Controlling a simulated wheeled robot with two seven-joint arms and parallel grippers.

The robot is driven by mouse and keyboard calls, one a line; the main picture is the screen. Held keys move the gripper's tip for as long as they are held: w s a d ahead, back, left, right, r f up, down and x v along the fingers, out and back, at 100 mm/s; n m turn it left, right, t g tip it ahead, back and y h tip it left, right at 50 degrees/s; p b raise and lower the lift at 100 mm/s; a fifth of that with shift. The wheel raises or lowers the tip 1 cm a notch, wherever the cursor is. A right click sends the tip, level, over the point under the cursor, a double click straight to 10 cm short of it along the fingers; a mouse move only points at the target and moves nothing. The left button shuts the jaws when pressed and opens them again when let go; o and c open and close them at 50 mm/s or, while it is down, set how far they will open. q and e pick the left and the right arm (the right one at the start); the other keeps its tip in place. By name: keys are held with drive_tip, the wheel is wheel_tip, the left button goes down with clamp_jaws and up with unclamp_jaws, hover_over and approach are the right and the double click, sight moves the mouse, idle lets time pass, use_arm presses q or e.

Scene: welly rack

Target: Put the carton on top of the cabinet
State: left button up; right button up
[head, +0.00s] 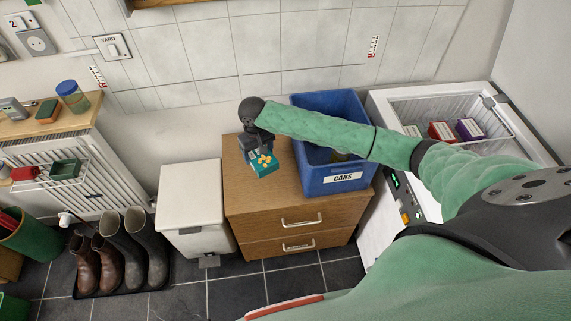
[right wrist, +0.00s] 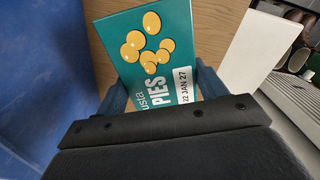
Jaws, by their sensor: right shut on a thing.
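The carton (head: 263,164) is a small teal box with yellow round shapes, at the left part of the wooden cabinet's top (head: 240,200). In the right wrist view the carton (right wrist: 155,50) shows the words "PIES" and "22 JAN 27". My right gripper (head: 257,149) is shut on the carton, over the cabinet top. The wrist view shows its fingers (right wrist: 150,95) on either side of the carton. I cannot tell whether the carton's underside touches the wood. My left gripper is not in view.
A blue bin (head: 330,181) labelled "CANS" stands on the cabinet, right of the carton. An open chest freezer (head: 480,95) with several boxes is at the right. A white pedal bin (head: 190,195) stands left of the cabinet, with boots (head: 150,250) beyond it.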

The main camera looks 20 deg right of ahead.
wheel_tip(320, 180, down, 5)
drive_tip(key=shift+a+r+p, duration=0.1)
drive_tip(key=shift+a+p, duration=0.05)
drive_tip(key=shift+p, duration=0.6)
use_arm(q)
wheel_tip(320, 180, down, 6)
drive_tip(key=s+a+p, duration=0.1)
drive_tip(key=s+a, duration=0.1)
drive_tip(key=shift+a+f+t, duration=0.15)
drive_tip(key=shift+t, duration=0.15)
use_arm(e)
drive_tip(key=shift+f, duration=2.5)
drive_tip(key=o, duration=1.2)
drive_tip(key=shift+f, duration=0.1)
drive_tip(key=shift+o, duration=0.2)
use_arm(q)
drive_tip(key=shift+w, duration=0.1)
use_arm(e)
drive_tip(key=shift+r, duration=0.35)
wheel_tip(320, 180, up, 11)
drive_tip(key=shift+f+b, duration=0.2)
drive_tip(key=shift+b, duration=1.05)
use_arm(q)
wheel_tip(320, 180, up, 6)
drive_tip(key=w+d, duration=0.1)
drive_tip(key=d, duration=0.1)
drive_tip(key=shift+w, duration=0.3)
use_arm(e)
drive_tip(key=shift+r, duration=0.5)
